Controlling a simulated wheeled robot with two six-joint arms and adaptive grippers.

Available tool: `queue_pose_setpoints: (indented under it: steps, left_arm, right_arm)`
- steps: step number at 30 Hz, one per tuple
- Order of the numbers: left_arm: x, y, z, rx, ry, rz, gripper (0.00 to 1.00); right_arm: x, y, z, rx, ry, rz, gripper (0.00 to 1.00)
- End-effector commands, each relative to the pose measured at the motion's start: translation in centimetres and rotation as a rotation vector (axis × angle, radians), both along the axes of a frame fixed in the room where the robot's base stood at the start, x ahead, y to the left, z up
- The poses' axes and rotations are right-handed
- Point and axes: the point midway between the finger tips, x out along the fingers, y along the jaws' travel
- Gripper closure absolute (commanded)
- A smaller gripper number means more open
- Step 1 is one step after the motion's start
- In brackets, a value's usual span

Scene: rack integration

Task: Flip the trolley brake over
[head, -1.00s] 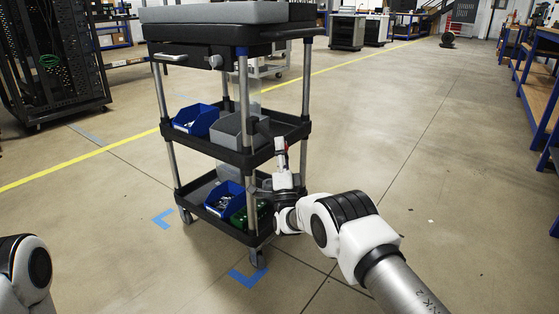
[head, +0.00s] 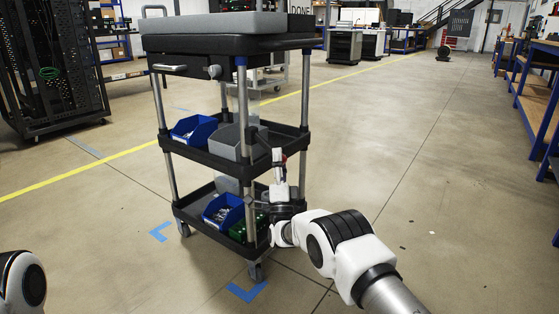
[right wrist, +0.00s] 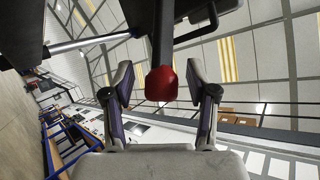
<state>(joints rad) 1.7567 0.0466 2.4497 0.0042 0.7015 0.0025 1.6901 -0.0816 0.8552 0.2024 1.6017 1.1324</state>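The trolley (head: 240,42) stands in the middle of the head view, with a dark top and two lower shelves. Its brake appears as a black lever with a red end (right wrist: 162,83) in the right wrist view. My right gripper (right wrist: 160,78) is open, with one finger on each side of the red end and visible gaps to both. In the head view my right gripper (head: 278,160) is at the trolley's right front corner, between the two lower shelves, partly hiding the lever. My left gripper is out of view; only part of the left arm shows.
A blue bin (head: 222,211) and green items lie on the bottom shelf. A server rack (head: 48,75) stands at left, workbenches (head: 540,92) at right.

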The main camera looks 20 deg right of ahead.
Motion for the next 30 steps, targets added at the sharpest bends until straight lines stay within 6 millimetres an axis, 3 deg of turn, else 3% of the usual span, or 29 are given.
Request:
queue_pose_setpoints:
  steps: [7, 18, 30]
  left_arm:
    - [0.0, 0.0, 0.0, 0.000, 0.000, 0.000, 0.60]
    - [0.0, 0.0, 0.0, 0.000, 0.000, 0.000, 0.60]
    - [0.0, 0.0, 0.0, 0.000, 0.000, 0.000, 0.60]
  right_arm:
    - [-1.3, 0.3, -1.6, -0.001, 0.004, 0.000, 0.42]
    - [-6.9, 1.6, -8.1, 0.000, 0.003, 0.001, 0.42]
    - [-7.8, 1.7, -8.9, 0.000, 0.000, 0.000, 0.42]
